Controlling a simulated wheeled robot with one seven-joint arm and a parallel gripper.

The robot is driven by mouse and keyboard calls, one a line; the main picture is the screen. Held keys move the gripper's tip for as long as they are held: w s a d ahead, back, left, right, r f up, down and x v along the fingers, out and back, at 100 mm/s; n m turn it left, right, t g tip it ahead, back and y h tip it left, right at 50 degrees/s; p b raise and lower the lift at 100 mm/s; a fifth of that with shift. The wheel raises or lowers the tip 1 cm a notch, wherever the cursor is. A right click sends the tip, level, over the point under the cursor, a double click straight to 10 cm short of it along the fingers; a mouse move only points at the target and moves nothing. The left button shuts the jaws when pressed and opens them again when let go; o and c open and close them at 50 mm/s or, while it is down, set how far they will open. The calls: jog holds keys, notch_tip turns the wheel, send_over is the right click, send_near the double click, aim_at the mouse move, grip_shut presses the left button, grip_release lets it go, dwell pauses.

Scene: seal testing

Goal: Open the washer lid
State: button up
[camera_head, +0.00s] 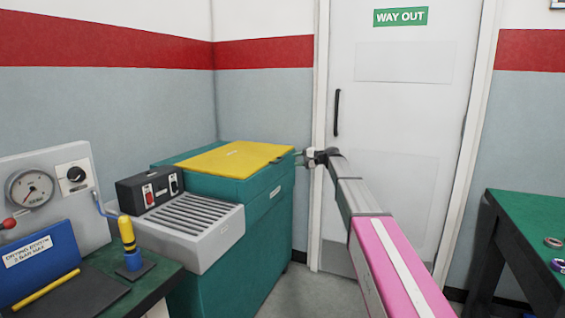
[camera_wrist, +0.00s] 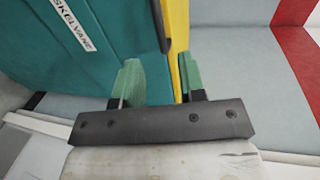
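The washer is a teal cabinet (camera_head: 240,232) with a flat yellow lid (camera_head: 237,158) lying closed on its top. My gripper (camera_head: 302,157) is at the lid's right edge, at about lid height. In the wrist view my gripper (camera_wrist: 161,80) has its two green fingertips well apart. The yellow lid edge (camera_wrist: 179,42) appears between them, near the right fingertip, and the washer's teal side (camera_wrist: 85,62) lies behind the left one. I cannot tell whether a fingertip touches the lid. Nothing is held.
A grey ribbed tray (camera_head: 190,222) and a black switch box (camera_head: 150,190) adjoin the washer's front left. A bench with a gauge panel (camera_head: 45,195) stands at left. A green-topped table (camera_head: 530,225) is at right. A white door (camera_head: 400,110) is behind my arm.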

aim_at(280, 161)
jog(key=x, duration=0.9)
jog(key=shift+a+f, duration=0.1)
jog(key=shift+a, duration=0.25)
grip_shut()
